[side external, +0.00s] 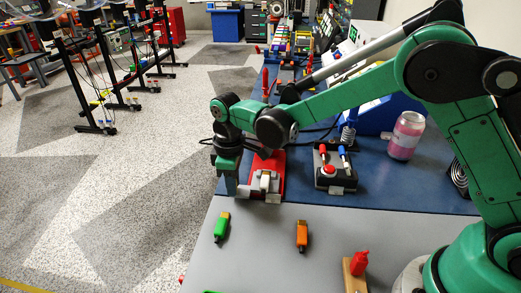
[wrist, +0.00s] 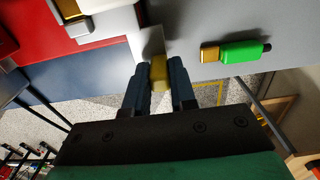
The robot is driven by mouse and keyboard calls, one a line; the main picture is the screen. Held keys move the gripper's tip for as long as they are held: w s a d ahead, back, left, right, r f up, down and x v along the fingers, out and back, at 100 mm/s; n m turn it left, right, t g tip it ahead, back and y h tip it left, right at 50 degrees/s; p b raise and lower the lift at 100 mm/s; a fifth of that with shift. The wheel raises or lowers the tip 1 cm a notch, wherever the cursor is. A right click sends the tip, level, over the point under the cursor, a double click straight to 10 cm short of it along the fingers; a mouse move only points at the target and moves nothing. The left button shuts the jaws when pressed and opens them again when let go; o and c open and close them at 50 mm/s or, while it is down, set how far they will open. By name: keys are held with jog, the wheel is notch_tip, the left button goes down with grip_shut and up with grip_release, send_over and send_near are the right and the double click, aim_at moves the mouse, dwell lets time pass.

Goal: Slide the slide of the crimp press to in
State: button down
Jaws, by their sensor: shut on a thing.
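The crimp press (side external: 277,162) is the red unit with grey-white metal parts at the blue mat's front edge. Part of its red body (wrist: 28,28) and a pale block with a metal end show at upper left in the wrist view. My gripper (side external: 231,188) is low, just left of the press. In the wrist view my gripper (wrist: 160,88) is shut on a small yellow piece (wrist: 159,73). Whether this piece is joined to the press's slide I cannot tell. In the side view the fingertips' grip is too small to make out.
A green connector (side external: 222,227) and an orange one (side external: 301,236) lie on the grey table; the green one (wrist: 240,52) shows right of my fingers. A black box with a red button (side external: 328,170) stands right of the press. A can (side external: 405,136) stands farther right.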

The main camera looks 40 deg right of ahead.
dwell(0.3)
jog(key=shift+w+d, duration=1.2)
jog(key=shift+w, duration=0.1)
jog(key=c, duration=0.7)
grip_release()
jog(key=shift+r, duration=2.8)
